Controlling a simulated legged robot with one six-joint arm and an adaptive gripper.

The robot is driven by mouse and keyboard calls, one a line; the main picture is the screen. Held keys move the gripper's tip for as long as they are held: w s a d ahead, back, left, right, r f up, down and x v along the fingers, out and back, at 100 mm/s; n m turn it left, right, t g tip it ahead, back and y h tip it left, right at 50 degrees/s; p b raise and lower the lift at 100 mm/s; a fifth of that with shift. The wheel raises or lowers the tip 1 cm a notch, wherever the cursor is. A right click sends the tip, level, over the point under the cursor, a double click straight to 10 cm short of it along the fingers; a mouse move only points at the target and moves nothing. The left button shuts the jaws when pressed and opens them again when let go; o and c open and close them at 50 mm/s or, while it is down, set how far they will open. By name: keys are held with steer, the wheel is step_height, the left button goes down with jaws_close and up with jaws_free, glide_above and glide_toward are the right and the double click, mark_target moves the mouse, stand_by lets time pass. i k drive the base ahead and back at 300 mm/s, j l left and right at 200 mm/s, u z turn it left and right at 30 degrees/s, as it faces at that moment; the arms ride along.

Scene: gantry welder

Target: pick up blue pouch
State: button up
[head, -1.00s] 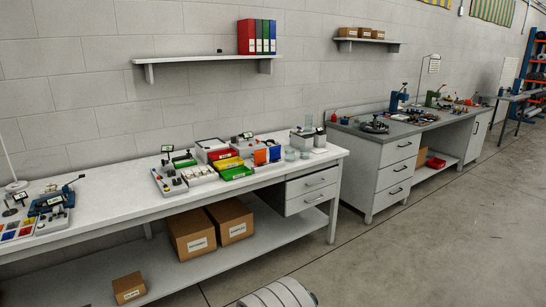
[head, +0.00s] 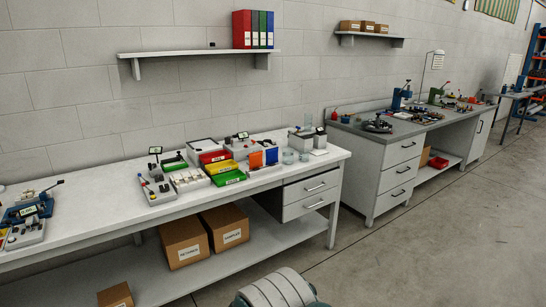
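A small blue upright item (head: 271,156) stands on the long white workbench (head: 105,190), beside an orange one (head: 255,160). It may be the blue pouch, but it is too small to tell. A blue device (head: 28,210) sits at the bench's left end. My gripper is not in view. A rounded, ribbed grey part, likely mine, shows at the bottom edge, well apart from the bench top.
Cardboard boxes (head: 184,243) stand on the lower shelf. A grey bench (head: 398,148) stands to the right. The floor (head: 420,240) in front is clear.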

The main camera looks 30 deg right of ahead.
mark_target(271, 155)
steer(key=i+l, duration=0.5)
steer(key=l, duration=0.15)
steer(key=i+l, duration=0.5)
steer(key=l, duration=0.15)
steer(key=i+l, duration=1.05)
steer(key=l, duration=0.25)
steer(key=i+l, duration=0.5)
steer(key=l, duration=0.2)
